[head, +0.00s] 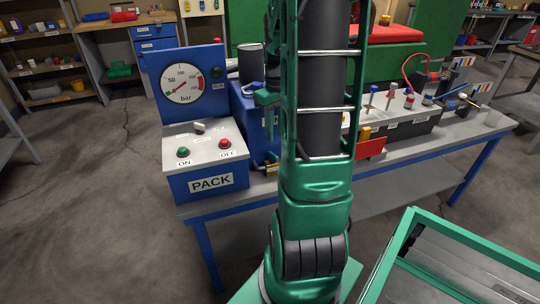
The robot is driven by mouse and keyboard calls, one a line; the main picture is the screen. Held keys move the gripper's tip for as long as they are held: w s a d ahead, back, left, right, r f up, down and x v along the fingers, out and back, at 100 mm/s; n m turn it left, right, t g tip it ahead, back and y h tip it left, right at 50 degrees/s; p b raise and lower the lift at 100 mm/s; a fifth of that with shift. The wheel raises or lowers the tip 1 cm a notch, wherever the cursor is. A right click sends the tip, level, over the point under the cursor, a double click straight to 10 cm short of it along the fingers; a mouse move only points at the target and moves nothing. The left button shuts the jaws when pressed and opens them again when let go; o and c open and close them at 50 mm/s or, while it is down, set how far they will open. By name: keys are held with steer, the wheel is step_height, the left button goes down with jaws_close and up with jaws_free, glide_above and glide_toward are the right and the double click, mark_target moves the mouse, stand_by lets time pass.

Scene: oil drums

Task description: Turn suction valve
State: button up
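My green and dark grey arm rises through the middle of the head view and covers much of the bench. A green piece that looks like part of my gripper (266,103) shows just left of the arm, in front of a blue unit (245,118). Its fingers cannot be made out. No valve is clearly marked as the suction valve. A small brass fitting (271,168) shows low beside the arm, and a yellow-topped piece with a red plate (370,147) shows to its right. Whether either belongs to the suction valve cannot be told.
The grey-topped workbench (220,202) carries a blue PACK box (210,182) with green and red buttons, a pressure gauge (187,84), and a dark manifold (410,125) with several small valves. A green-framed tray (470,262) lies front right. Floor at left is clear.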

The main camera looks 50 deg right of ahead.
mark_target(275, 155)
step_height(275, 155, down, 9)
steer(key=shift+f, duration=0.15)
stand_by(0.4)
jaws_close()
